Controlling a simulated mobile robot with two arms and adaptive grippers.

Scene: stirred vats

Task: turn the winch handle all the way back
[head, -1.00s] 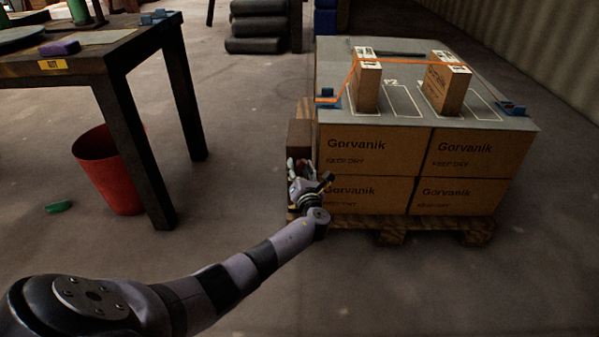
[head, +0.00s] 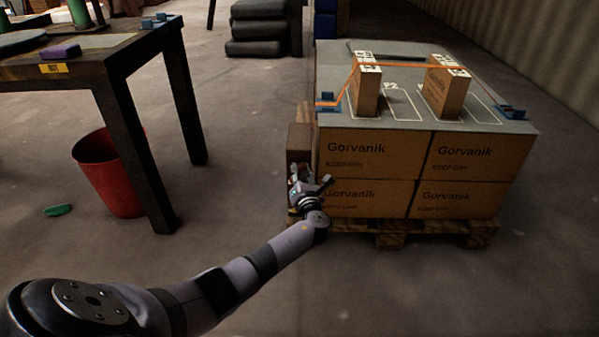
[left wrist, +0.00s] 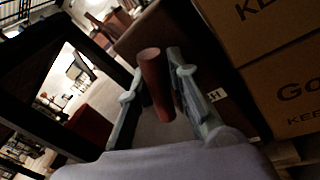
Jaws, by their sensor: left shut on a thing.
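The winch handle's reddish-brown grip (left wrist: 156,85) stands between the two fingers of my left gripper (left wrist: 155,88) in the left wrist view, and the gripper is shut on it. In the head view my left gripper (head: 299,176) is low at the left side of the pallet load, beside a brown block (head: 300,141). There the handle is mostly hidden by my gripper and wrist, and I cannot make out the winch body. My right gripper is not in view.
Gorvanik cartons (head: 370,158) stand on a wooden pallet (head: 440,228) close to my wrist. An orange strap (head: 400,64) crosses two small boxes (head: 366,92) on the grey top sheet. A dark table (head: 120,60) and red bin (head: 108,175) are at left.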

